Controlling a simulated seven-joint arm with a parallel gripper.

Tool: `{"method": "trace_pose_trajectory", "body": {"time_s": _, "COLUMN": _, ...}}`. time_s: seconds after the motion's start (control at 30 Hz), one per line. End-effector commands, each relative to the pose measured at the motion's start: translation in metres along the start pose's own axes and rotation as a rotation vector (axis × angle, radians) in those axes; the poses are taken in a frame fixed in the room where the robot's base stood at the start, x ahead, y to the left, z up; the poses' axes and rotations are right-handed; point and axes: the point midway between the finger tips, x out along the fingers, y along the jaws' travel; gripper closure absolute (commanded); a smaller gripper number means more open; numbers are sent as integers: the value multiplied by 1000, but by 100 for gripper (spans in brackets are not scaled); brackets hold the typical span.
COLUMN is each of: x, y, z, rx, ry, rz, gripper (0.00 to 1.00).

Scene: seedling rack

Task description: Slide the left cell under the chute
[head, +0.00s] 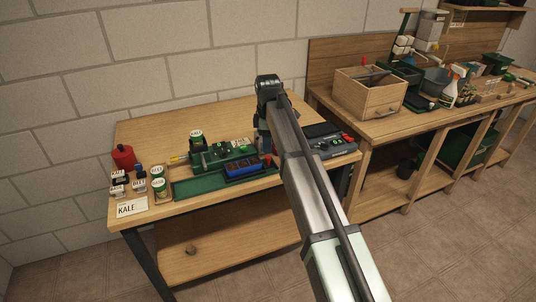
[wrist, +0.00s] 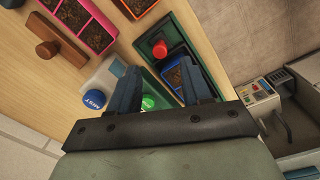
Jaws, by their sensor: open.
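A blue tray of dark soil (head: 243,167) sits at the right end of a long green channel (head: 195,187) on the bench. It also shows in the wrist view (wrist: 171,72), with a red knob (wrist: 159,49) at its far end. My gripper (wrist: 158,72) is open and points down, with the blue tray and green channel partly between and behind its fingers. Nothing is held. In the head view my gripper (head: 265,140) is just beyond the tray, mostly behind my arm. A dark green device (head: 208,155) stands behind the channel. I cannot make out the chute for certain.
A round blue MIST top (wrist: 94,99) is left of the fingers. A red bottle (head: 123,158) and KALE card (head: 131,208) are at bench left.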

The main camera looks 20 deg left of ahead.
Motion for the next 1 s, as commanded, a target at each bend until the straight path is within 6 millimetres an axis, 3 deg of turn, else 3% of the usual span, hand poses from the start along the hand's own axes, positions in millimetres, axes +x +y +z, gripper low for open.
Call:
{"method": "trace_pose_trajectory", "body": {"time_s": 0.2, "x": 35, "y": -1, "z": 0, "rx": 1, "ry": -1, "rz": -2, "gripper": 52}}
{"method": "trace_pose_trajectory", "body": {"time_s": 0.4, "x": 53, "y": 0, "z": 0, "rx": 1, "ry": 0, "rz": -1, "gripper": 52}}
{"method": "trace_pose_trajectory", "body": {"time_s": 0.83, "x": 58, "y": 0, "z": 0, "rx": 1, "ry": 0, "rz": -1, "gripper": 52}}
{"method": "trace_pose_trajectory", "body": {"time_s": 1.0, "x": 58, "y": 0, "z": 0, "rx": 1, "ry": 0, "rz": -1, "gripper": 69}}
